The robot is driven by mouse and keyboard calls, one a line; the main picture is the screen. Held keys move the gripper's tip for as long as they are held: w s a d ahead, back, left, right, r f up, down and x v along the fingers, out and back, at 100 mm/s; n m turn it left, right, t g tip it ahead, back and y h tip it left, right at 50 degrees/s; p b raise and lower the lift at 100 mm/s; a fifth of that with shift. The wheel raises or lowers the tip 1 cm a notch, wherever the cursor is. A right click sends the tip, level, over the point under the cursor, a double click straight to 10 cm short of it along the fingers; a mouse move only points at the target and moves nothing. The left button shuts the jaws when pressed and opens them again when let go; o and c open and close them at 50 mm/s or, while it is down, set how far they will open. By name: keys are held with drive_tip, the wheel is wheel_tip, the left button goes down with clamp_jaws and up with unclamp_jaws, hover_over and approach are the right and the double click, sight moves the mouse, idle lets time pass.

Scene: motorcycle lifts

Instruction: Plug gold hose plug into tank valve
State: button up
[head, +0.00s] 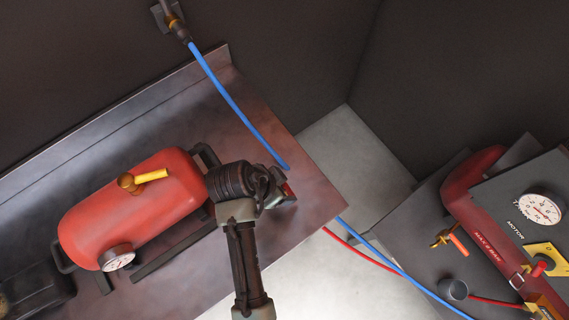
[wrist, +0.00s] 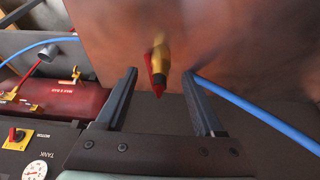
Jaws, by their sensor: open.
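The gold hose plug (wrist: 160,50), with a black collar and red end, shows between my open fingers in the wrist view, against the brown bench top. I cannot tell whether the fingers touch it. My gripper (wrist: 160,76) is open and also shows in the head view (head: 285,193), low over the bench's right end, where it hides most of the plug. A red tank (head: 150,207) lies on the bench left of my gripper. Its gold valve (head: 127,183) with a yellow lever (head: 152,175) is on top, apart from the plug.
A blue hose (head: 237,105) runs from a wall fitting (head: 178,27) down past my gripper and over the bench edge. A red hose (head: 375,259) crosses toward the red compressor (head: 463,195) at right. The tank's gauge (head: 118,257) faces front. The bench (head: 310,195) is clear right of my gripper.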

drive_tip(key=shift+x, duration=1.15)
drive_tip(key=shift+c, duration=0.2)
clamp_jaws()
